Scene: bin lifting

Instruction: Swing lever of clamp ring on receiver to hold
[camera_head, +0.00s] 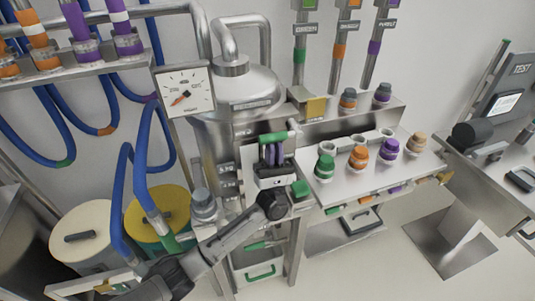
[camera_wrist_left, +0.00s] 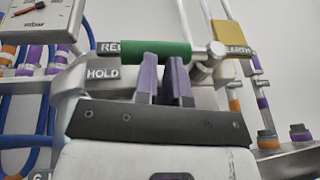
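The receiver (camera_head: 238,90) is a domed steel vessel at the centre of the head view. The lever shows as a green handle (camera_head: 277,137) on a metal arm; in the left wrist view the handle (camera_wrist_left: 155,51) lies across the top of the fingers. My left gripper (camera_head: 273,154) has purple fingers, side by side with a narrow gap; their tips (camera_wrist_left: 163,60) reach the handle's lower edge. Contact cannot be told. A HOLD label (camera_wrist_left: 103,73) is left of the fingers, under a partly hidden label beginning RE (camera_wrist_left: 108,47). My right gripper is out of view.
A gauge (camera_head: 184,91) hangs left of the receiver. A steel bench (camera_head: 335,188) with several coloured fittings stands to the right. Blue hoses (camera_head: 122,190) and two lidded drums (camera_head: 80,232) are at left. A yellow EARTH block (camera_wrist_left: 228,38) is beyond the handle.

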